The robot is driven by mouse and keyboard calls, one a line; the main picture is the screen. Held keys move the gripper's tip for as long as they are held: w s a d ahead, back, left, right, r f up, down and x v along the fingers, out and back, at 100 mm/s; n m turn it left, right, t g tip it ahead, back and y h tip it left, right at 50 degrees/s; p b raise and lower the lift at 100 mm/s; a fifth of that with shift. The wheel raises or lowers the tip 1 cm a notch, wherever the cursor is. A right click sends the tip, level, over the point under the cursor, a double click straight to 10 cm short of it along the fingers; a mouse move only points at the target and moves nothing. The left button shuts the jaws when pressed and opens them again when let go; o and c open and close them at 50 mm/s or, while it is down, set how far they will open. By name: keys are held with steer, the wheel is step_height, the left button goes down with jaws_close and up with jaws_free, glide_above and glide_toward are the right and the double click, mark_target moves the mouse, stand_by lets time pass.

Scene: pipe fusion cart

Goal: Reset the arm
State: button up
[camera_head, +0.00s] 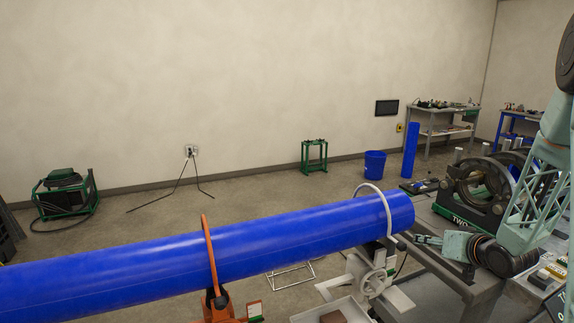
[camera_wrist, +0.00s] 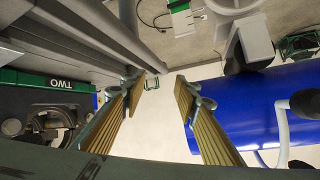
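My arm (camera_head: 545,170) reaches down from the right edge of the head view and bends back toward the left. My gripper (camera_head: 420,239) is beside the right end of the large blue pipe (camera_head: 290,233), above the cart. In the wrist view, the two ribbed fingers of my gripper (camera_wrist: 161,82) stand apart with nothing between them. The blue pipe is to the right of the fingers there (camera_wrist: 250,105).
The fusion machine (camera_head: 478,188), marked TWO, stands close behind my gripper on the cart. A white hoop (camera_head: 386,208) and an orange clamp (camera_head: 209,250) surround the pipe. A white handwheel (camera_head: 374,283) is below its end.

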steer(key=s+a+r+g+h, duration=0.2)
steer(key=s+a+r, duration=0.3)
steer(key=s+r, duration=0.5)
steer(key=s+a+r+g+h, duration=0.2)
steer(key=s+a+r, duration=0.3)
steer(key=s+r, duration=0.55)
steer(key=s+a+r+g, duration=0.1)
steer(key=s+a, duration=0.4)
steer(key=s, duration=0.7)
steer(key=s+a+r+n+g+y, duration=0.1)
steer(key=s+a+r, duration=0.2)
steer(key=s, duration=0.9)
steer(key=s+a+r+g+y, duration=0.1)
steer(key=s+a+r, duration=0.1)
steer(key=s+a, duration=0.7)
steer(key=s, duration=0.2)
steer(key=shift+s+a+r+n+g, duration=0.15)
steer(key=shift+s+a+n+g, duration=0.1)
steer(key=shift+s+n+g, duration=0.15)
stand_by(1.5)
